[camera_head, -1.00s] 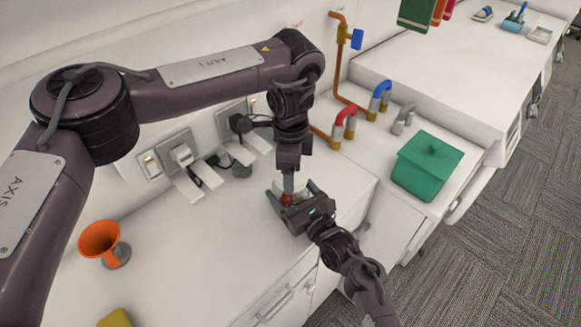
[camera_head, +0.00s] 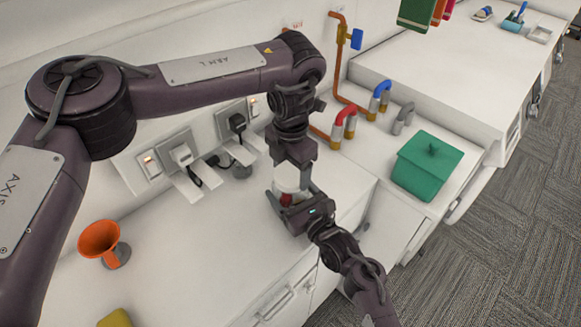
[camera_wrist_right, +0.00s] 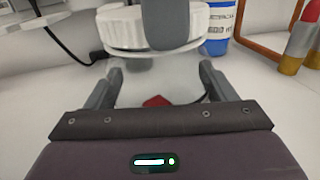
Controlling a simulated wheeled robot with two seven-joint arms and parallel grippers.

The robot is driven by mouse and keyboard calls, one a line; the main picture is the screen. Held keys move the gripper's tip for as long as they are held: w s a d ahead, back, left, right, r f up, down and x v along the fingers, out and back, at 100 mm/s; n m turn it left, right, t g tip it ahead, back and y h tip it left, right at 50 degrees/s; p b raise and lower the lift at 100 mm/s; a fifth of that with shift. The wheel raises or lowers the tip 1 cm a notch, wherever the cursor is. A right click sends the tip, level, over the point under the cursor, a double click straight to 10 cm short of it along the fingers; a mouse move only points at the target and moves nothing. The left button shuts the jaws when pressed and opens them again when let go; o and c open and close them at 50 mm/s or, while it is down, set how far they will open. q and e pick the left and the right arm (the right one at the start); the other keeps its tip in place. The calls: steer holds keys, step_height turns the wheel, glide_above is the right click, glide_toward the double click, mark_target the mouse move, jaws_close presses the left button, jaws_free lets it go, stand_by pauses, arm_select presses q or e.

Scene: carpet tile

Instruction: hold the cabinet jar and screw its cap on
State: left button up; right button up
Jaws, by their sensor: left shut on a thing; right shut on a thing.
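The white ribbed cap (camera_wrist_right: 122,28) is directly over the mouth of the clear jar (camera_wrist_right: 155,84) in the right wrist view. My left gripper (camera_head: 291,168) comes down from above and is shut on the cap; one finger shows in front of it in the wrist view. My right gripper (camera_wrist_right: 160,82) is shut around the jar, one finger on each side. In the head view the jar (camera_head: 286,193) stands at the counter, mostly hidden by the grippers. Something red shows in the jar. I cannot tell how far the cap is threaded.
An orange funnel-shaped thing (camera_head: 99,240) stands at left on the white counter (camera_head: 190,270). Wall sockets with plugs (camera_head: 182,155) are behind. Pipes with red and blue bends (camera_head: 345,125) and a green lidded box (camera_head: 427,165) are at right. A blue-and-white container (camera_wrist_right: 220,25) is behind the jar.

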arm_select(q)
steer(key=m, duration=0.2)
steer(key=shift+m, duration=0.4)
steer(key=o, duration=1.1)
steer(key=shift+r, duration=0.1)
steer(key=shift+r, duration=2.2)
steer(key=shift+c, duration=0.2)
